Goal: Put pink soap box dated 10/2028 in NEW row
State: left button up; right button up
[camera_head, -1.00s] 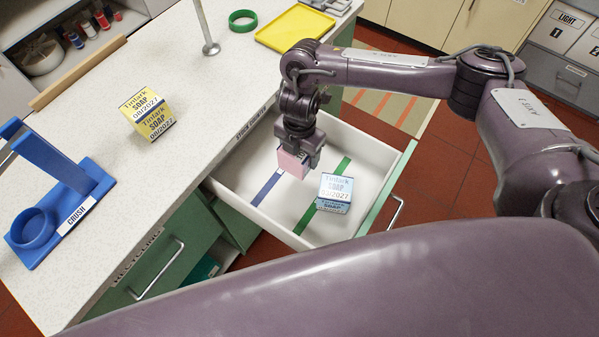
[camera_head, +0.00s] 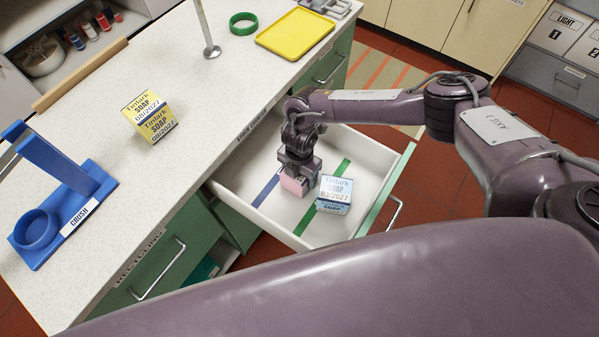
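The pink soap box (camera_head: 293,186) is in the open white drawer (camera_head: 352,229), low down between the blue strip and the green strip (camera_head: 309,221). My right gripper (camera_head: 298,177), whose arm comes in from the right, points down and is shut on the pink box. The gripper hides much of the box, and its date is not visible. I cannot tell whether the box touches the drawer floor. A light blue soap box (camera_head: 334,194) dated 03/2027 sits just right of it by the green strip. No row label reading NEW is legible. My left gripper is not in view.
Yellow soap boxes (camera_head: 150,115) dated 08/2027 stand on the counter (camera_head: 200,80). A blue stand marked CRUSH (camera_head: 60,205) is at left. A yellow tray (camera_head: 295,32) and green ring (camera_head: 243,23) lie at the back. The drawer's walls surround the gripper.

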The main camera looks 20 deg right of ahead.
jog(key=shift+f, duration=0.2)
jog(key=o, duration=0.9)
jog(key=shift+r, duration=0.25)
notch_tip(320, 180, up, 12)
jog(key=shift+f+b, duration=0.15)
jog(key=shift+b, duration=0.65)
